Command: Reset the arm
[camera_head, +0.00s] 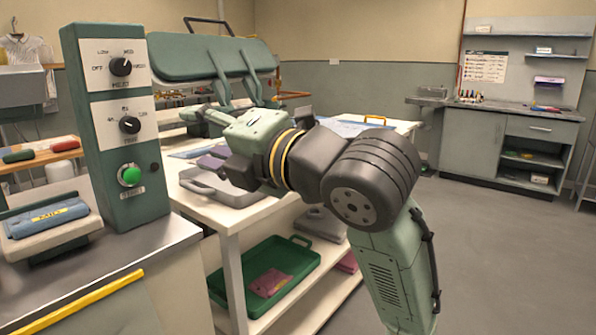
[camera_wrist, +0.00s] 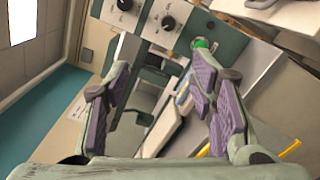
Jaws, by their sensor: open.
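My arm reaches up from the lower right in the head view and bends left over the white table. My gripper (camera_head: 207,114) is at its end, in front of the green press lid (camera_head: 190,58) and right of the control box (camera_head: 112,130). Its tips are partly hidden by its own body. In the wrist view my gripper (camera_wrist: 162,78) shows both purple-padded fingers spread apart, with nothing held between them. The control box's knob panel (camera_wrist: 150,12) and green button (camera_wrist: 201,43) show beyond the fingers.
A cabinet (camera_head: 470,145) stands at back right. Floor at right is clear.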

